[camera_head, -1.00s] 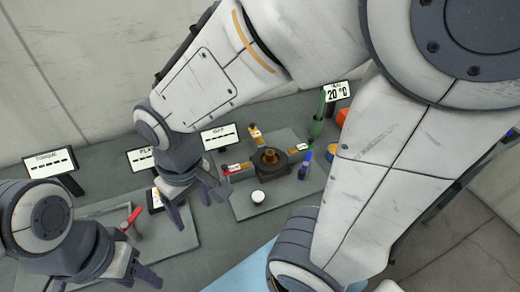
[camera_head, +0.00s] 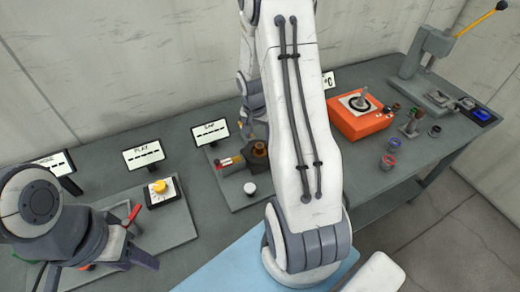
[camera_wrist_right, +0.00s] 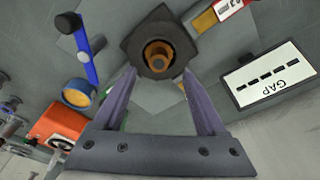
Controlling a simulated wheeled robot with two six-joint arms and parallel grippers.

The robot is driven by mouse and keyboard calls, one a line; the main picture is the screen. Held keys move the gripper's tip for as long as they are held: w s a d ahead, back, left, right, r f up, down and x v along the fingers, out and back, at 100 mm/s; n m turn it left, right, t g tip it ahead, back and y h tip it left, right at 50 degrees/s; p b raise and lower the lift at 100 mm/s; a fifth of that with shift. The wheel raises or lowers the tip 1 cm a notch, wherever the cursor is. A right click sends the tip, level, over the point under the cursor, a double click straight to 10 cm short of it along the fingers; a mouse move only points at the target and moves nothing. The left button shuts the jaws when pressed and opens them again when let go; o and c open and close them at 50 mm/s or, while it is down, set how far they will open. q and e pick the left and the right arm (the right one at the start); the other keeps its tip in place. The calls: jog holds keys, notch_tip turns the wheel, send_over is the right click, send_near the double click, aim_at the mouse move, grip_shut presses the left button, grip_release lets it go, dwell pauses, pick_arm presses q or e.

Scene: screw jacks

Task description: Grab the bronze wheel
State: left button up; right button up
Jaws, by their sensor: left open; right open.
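The bronze wheel (camera_head: 258,148) sits in the middle of a dark block (camera_head: 248,163) on a grey base plate, partly hidden by my right arm in the head view. In the right wrist view the bronze piece (camera_wrist_right: 157,52) is round with a darker centre, set in the dark block (camera_wrist_right: 135,40). My right gripper (camera_wrist_right: 156,74) is open, its two purple-grey fingers pointing at the block, with the bronze piece just beyond and between the tips. Contact cannot be told. My left gripper (camera_head: 143,250) is open and empty at the lower left, beside a red lever (camera_head: 132,214).
A GAP display (camera_head: 211,132) stands close by the block; it also shows in the right wrist view (camera_wrist_right: 268,76). A blue lever (camera_wrist_right: 88,55) is beside the block. A white knob (camera_head: 250,188), a yellow button (camera_head: 158,187), an orange machine (camera_head: 360,116) and a press (camera_head: 428,52) share the bench.

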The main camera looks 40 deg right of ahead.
aim_at(260, 146)
jog(key=shift+d+f, duration=0.1)
jog(key=shift+f, duration=0.45)
jog(key=shift+w+d+f+p, duration=0.1)
jog(key=shift+f+p, duration=0.15)
jog(key=shift+f, duration=0.5)
jog(key=shift+d+f+p, duration=0.15)
jog(key=shift+f+p, duration=0.05)
jog(key=shift+f, duration=0.6)
jog(key=shift+w+d+f+p, duration=0.1)
jog(key=shift+f+p, duration=0.15)
jog(key=shift+f, duration=0.5)
grip_shut()
